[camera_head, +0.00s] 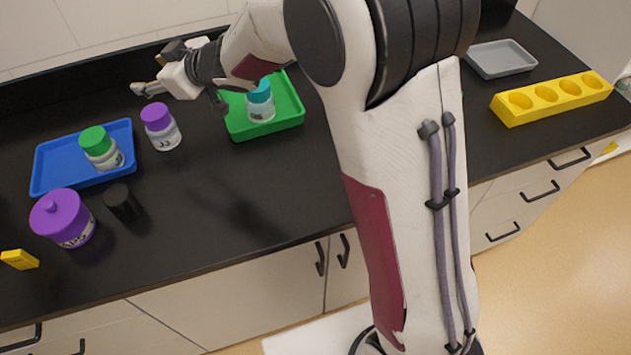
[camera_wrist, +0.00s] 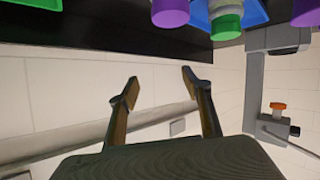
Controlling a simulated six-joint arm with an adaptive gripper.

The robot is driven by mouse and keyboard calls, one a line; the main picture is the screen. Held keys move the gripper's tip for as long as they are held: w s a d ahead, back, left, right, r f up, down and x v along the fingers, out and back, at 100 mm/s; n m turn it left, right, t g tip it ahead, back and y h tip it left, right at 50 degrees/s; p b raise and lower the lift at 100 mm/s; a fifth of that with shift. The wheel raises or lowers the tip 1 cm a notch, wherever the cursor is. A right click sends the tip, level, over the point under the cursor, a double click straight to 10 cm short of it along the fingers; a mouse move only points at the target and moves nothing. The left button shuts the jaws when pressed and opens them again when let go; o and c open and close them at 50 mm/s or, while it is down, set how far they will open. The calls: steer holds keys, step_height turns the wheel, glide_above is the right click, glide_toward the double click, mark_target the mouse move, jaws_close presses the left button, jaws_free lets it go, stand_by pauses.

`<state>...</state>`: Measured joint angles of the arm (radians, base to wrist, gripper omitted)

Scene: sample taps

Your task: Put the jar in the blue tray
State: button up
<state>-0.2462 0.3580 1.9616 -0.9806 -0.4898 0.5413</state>
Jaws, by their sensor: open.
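The jar (camera_head: 63,216) is purple with a knobbed lid and a pale label. It stands upright on the black counter at the left, in front of the blue tray (camera_head: 48,176). In the wrist view, part of the jar's purple lid (camera_wrist: 306,12) shows at the top right, with an edge of the blue tray (camera_wrist: 256,12) beside it. A green-capped bottle (camera_head: 101,148) stands in the blue tray. My gripper (camera_head: 146,88) is raised near the back wall, behind and apart from the jar. Its fingers (camera_wrist: 158,86) are spread with nothing between them.
A purple-capped bottle (camera_head: 160,127) stands right of the blue tray, and a black cylinder (camera_head: 122,202) right of the jar. A green tray (camera_head: 290,118) holds a teal-capped bottle (camera_head: 261,103). A yellow block (camera_head: 20,259) lies front left. The counter's front middle is clear.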

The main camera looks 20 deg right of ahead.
steer(key=s+d+r+m+h, duration=0.35)
steer(key=s+d, duration=0.25)
steer(key=d, duration=0.5)
steer(key=s+d+r+m+h, duration=0.35)
steer(key=s+d+h, duration=0.2)
steer(key=d, duration=0.55)
steer(key=s+d+f+m+g, duration=0.1)
steer(key=s+d+f+g, duration=0.1)
steer(key=s, duration=1.2)
steer(key=s+d+f+m+g, duration=0.2)
steer(key=s+f, duration=0.1)
steer(key=s, duration=1.1)
steer(key=shift+d+f+g+y, duration=0.15)
steer(key=shift+f+g+y, duration=0.15)
steer(key=shift+f, duration=0.1)
